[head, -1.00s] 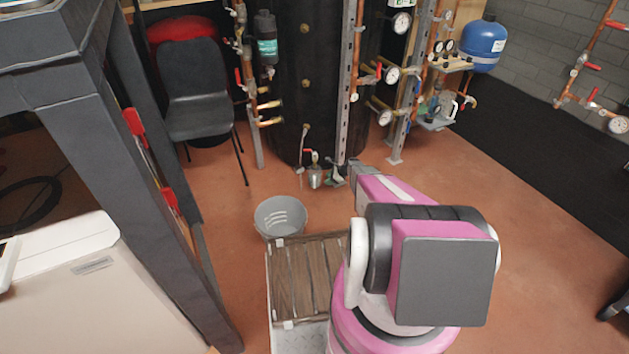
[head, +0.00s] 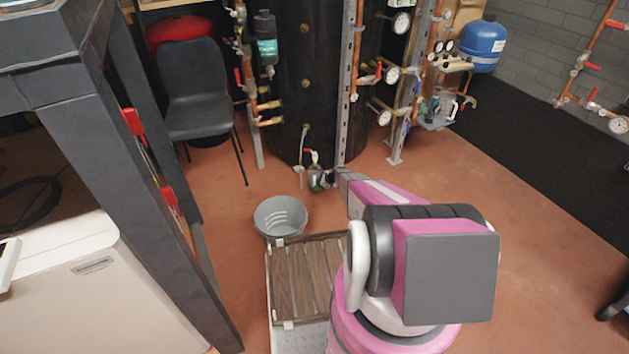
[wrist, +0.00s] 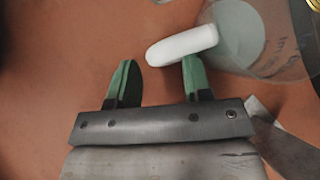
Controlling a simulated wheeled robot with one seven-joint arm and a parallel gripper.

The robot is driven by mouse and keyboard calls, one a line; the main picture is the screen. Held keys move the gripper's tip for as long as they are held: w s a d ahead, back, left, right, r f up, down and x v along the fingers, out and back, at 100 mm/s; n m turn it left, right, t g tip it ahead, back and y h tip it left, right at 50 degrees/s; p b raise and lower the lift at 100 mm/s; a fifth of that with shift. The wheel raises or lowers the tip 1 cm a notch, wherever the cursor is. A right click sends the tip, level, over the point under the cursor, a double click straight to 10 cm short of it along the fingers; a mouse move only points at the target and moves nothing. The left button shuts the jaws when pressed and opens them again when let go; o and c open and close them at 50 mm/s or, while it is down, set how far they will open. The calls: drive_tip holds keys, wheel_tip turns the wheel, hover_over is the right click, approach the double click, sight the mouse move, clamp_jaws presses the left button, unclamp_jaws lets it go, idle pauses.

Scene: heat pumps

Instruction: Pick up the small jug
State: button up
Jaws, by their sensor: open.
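The small jug (head: 315,177) stands on the floor at the foot of the black tank, below a red-handled valve. It is small and partly covered by my gripper in the head view. In the wrist view the jug (wrist: 248,40) looks see-through grey, at the upper right, with a thick white handle (wrist: 182,45) pointing left. My gripper (wrist: 158,68) is open, with green fingers. The handle's free end lies just past the gap between the fingertips and overlaps the right fingertip. I cannot tell whether they touch.
A grey bucket (head: 281,217) stands on the floor, nearer than the jug and to the left. The black tank (head: 305,90) and a metal upright (head: 348,80) rise close behind the jug. A dark chair (head: 196,95) is at the left.

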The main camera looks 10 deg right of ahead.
drive_tip(key=shift+w+a+f, duration=0.2)
drive_tip(key=shift+a+f, duration=0.15)
drive_tip(key=shift+f, duration=0.05)
clamp_jaws()
drive_tip(key=shift+r, duration=0.35)
